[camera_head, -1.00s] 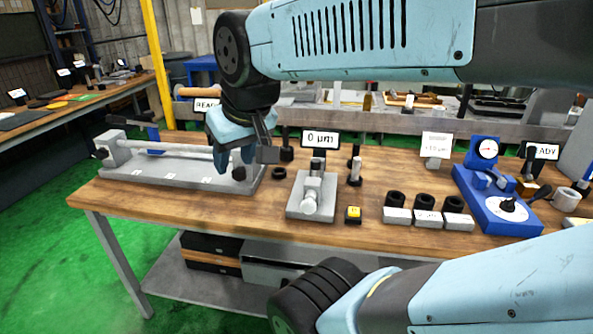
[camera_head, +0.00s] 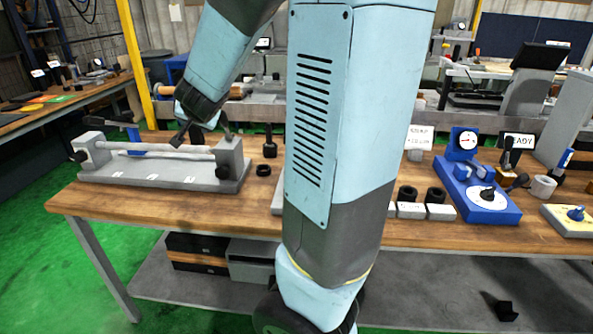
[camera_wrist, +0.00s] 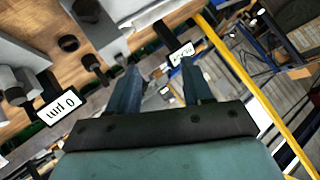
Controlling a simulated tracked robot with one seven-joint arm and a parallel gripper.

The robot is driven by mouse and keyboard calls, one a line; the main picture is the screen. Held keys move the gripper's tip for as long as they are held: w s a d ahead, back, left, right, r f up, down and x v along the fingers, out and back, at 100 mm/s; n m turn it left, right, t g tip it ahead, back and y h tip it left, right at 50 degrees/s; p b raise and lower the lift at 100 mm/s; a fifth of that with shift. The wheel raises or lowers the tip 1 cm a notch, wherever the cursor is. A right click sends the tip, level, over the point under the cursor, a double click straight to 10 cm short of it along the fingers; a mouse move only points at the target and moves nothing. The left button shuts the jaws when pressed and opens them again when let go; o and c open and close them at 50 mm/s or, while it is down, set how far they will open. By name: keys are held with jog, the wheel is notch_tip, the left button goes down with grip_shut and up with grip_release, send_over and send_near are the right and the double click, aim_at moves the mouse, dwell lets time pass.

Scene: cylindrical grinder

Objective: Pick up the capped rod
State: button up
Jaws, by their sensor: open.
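My gripper (camera_wrist: 159,65) is open in the wrist view, with its two blue-grey fingers apart and nothing between them. In the head view my arm reaches over the back of the bench near the grey fixture, and the fingers are not clear. A dark upright piece with a black top (camera_head: 270,141) stands right of that fixture; it also shows in the wrist view (camera_wrist: 94,63), left of my fingers and apart from them. I cannot tell whether it is the capped rod. The bench area around the 0 µm display is hidden behind my arm in the head view.
The grey fixture (camera_head: 150,172) with a white bar fills the bench's left end. A black ring (camera_head: 263,169) lies beside it. The 0 µm display (camera_wrist: 57,108) is in the wrist view. A blue gauge stand (camera_head: 482,195) is at right. A yellow post (camera_head: 133,45) rises behind.

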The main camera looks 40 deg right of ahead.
jog(key=shift+s+d+f+m+g+h, duration=1.75)
jog(key=shift+d+f, duration=1.35)
jog(key=shift+d, duration=1.6)
jog(key=shift+s+d+f+m+g+h, duration=1.2)
jog(key=shift+d+f+g+h, duration=1.4)
jog(key=shift+d, duration=2.05)
jog(key=shift+s+d+f+m+g+h, duration=1.45)
jog(key=shift+d+f, duration=2.1)
jog(key=shift+d, duration=1.15)
jog(key=shift+w+y, duration=0.1)
jog(key=shift+y, duration=0.2)
jog(key=shift+c, duration=0.4)
grip_shut()
